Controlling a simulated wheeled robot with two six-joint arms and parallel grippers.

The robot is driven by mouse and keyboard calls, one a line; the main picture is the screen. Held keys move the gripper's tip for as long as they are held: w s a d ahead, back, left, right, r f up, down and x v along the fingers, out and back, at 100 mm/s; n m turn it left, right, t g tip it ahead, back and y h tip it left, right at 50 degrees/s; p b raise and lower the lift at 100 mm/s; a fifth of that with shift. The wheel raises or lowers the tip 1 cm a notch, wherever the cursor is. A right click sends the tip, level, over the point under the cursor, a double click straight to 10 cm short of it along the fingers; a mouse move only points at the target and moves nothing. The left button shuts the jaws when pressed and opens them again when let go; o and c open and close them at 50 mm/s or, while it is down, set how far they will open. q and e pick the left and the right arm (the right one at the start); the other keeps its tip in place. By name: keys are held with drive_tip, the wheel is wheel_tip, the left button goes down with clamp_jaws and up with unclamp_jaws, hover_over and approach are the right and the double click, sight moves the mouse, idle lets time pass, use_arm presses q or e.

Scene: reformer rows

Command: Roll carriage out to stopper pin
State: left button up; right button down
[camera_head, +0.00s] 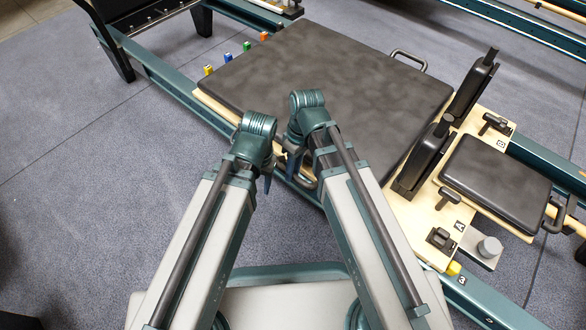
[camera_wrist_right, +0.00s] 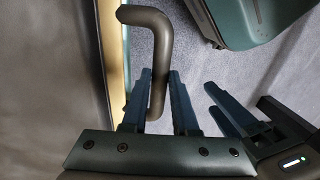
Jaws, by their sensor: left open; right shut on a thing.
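The carriage (camera_head: 340,75) is a wide dark padded platform on a pale wooden base, set between teal rails. A dark bent handle (camera_head: 309,183) sticks out from its near side; it also shows in the right wrist view (camera_wrist_right: 155,45). My right gripper (camera_wrist_right: 155,95) is shut on this handle, one finger on each side of the bar. In the head view the right gripper (camera_head: 293,163) is partly hidden by its own wrist. My left gripper (camera_head: 267,180) is open and empty just left of it; its fingers show in the right wrist view (camera_wrist_right: 222,108). I cannot tell which part is the stopper pin.
Two upright black shoulder rests (camera_head: 425,160) and a padded headrest (camera_head: 497,182) are at the right. Several coloured pegs (camera_head: 228,57) line the left end.

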drive_tip(key=c, duration=0.7)
unclamp_jaws()
drive_tip(key=r+p, duration=0.4)
drive_tip(key=w+d+r+p, duration=0.1)
drive_tip(key=r+p, duration=0.4)
drive_tip(key=w+d+r+p, duration=0.1)
drive_tip(key=r+p, duration=0.3)
drive_tip(key=shift+r+p, duration=0.25)
drive_tip(key=shift+p, duration=0.05)
drive_tip(key=s+m+t+h, duration=0.1)
drive_tip(key=s+m+h, duration=0.2)
drive_tip(key=s+m, duration=0.25)
drive_tip(key=r+p, duration=3)
drive_tip(key=p, duration=0.1)
drive_tip(key=shift+s+d+r, duration=0.1)
drive_tip(key=shift+s+r, duration=0.1)
drive_tip(key=shift+r, duration=0.2)
